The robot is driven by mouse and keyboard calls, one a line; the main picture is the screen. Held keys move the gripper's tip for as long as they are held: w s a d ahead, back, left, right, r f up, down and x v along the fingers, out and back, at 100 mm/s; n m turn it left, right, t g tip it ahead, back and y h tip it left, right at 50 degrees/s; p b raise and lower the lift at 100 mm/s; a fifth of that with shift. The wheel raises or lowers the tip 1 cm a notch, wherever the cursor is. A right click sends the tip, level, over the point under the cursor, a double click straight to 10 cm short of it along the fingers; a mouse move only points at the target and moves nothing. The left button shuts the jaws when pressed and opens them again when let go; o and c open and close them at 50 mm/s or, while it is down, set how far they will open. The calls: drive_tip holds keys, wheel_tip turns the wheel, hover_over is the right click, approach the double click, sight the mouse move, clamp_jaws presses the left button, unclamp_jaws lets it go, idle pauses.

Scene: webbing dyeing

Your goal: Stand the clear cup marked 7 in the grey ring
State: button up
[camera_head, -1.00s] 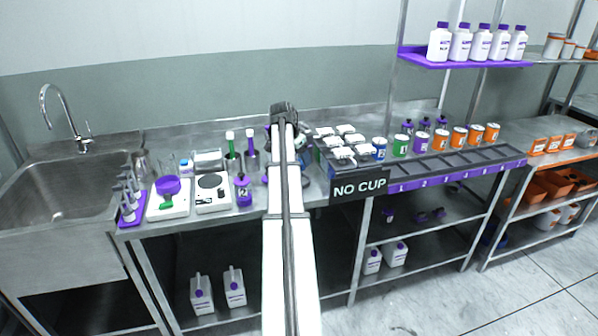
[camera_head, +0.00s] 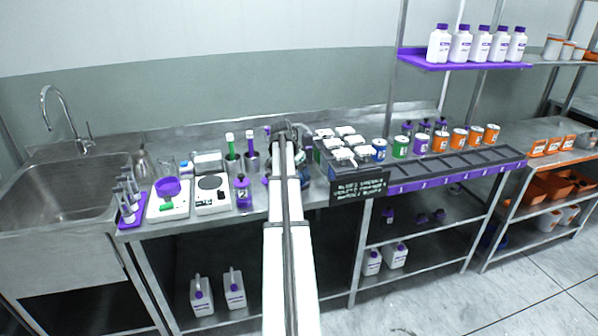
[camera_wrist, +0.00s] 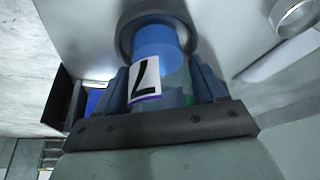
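The clear cup marked 7 (camera_wrist: 172,84) shows in the wrist view, with blue in its far part and a white label with a black 7. It sits between the two fingers of my gripper (camera_wrist: 160,88), which press close on both sides of it. The grey ring (camera_wrist: 126,32) is at the top of the wrist view, and the cup's blue far end lies within its outline. How deep the cup sits is hidden. In the head view my arm covers the cup and ring, and my gripper (camera_head: 287,132) is low over the bench.
A black sign (camera_head: 359,189) with small text hangs at the bench front. Dark boxes with white lids (camera_head: 342,153) stand just right of my gripper. Green and purple cylinders (camera_head: 231,146) and a purple-capped bottle (camera_head: 243,192) stand to its left. A metal rim (camera_wrist: 293,17) shows upper right.

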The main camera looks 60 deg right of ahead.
drive_tip(key=o, duration=0.4)
drive_tip(key=shift+c, duration=0.2)
drive_tip(key=shift+r, duration=0.1)
drive_tip(key=v, duration=1.2)
drive_tip(key=shift+r, duration=0.1)
